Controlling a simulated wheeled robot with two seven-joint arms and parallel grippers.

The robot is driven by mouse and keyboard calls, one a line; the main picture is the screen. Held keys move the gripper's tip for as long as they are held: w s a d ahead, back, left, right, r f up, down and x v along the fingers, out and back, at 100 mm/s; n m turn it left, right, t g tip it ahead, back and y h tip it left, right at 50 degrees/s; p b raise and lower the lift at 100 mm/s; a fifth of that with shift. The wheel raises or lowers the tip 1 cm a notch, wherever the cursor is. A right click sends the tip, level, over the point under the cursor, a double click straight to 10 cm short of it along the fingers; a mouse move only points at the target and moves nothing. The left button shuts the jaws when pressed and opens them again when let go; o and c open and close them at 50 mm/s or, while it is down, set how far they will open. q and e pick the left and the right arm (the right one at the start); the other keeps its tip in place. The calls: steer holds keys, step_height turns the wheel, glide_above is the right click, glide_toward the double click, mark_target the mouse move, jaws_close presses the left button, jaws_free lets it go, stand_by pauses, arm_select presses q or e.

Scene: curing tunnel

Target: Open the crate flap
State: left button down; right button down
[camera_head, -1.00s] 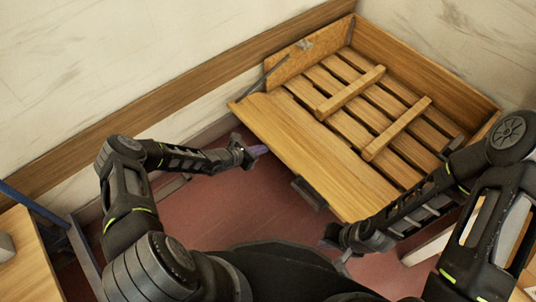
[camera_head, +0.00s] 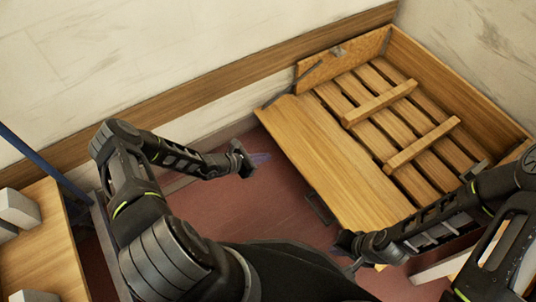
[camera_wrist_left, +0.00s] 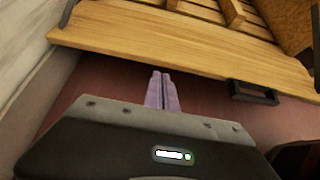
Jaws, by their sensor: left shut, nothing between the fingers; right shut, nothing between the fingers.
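The wooden crate (camera_head: 455,75) stands in the corner at the upper right in the head view. Its flap (camera_head: 335,160) is folded down and out towards me, leaving the slatted inside exposed. A dark handle (camera_head: 319,208) is on the flap's outer edge; it also shows in the left wrist view (camera_wrist_left: 253,93). My left gripper (camera_head: 264,158) is shut and empty, apart from the flap's left part; its purple fingers (camera_wrist_left: 161,90) point towards the flap edge in the left wrist view. My right gripper (camera_head: 350,245) is shut, by the flap's near right corner, its fingertips mostly hidden.
A wooden table (camera_head: 45,250) with pale blocks (camera_head: 18,208) stands at the left, beside a blue pole (camera_head: 40,160). The wall with a wooden rail (camera_head: 200,97) runs behind. Red floor (camera_head: 235,205) is clear between my arms.

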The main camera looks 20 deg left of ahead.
arm_select(q)
steer(key=shift+d, duration=0.1)
stand_by(0.4)
steer(key=s+d+r+m+g+y, duration=0.1)
steer(key=s+d+m+g, duration=0.4)
steer(key=s+d+m, duration=0.4)
steer(key=s+d+r+m+g, duration=0.1)
steer(key=s+d+m+g, duration=0.4)
steer(key=s+m, duration=0.45)
steer(key=s+d+r+m+p, duration=0.1)
steer(key=s+r+m+p, duration=0.1)
steer(key=r+p, duration=0.7)
steer(key=s+r+m+y+p, duration=0.1)
steer(key=s+r+m+p, duration=0.2)
steer(key=r+p, duration=0.5)
steer(key=s+d+r+m+t+p, duration=0.1)
steer(key=s+r+m+p, duration=0.2)
steer(key=r+p, duration=0.6)
step_height(320, 180, up, 6)
steer(key=shift+d+r+y+p, duration=0.2)
steer(key=shift+d+y+p, duration=0.15)
steer(key=shift+y, duration=0.05)
steer(key=shift+w+m, duration=0.1)
steer(key=shift+m, duration=0.15)
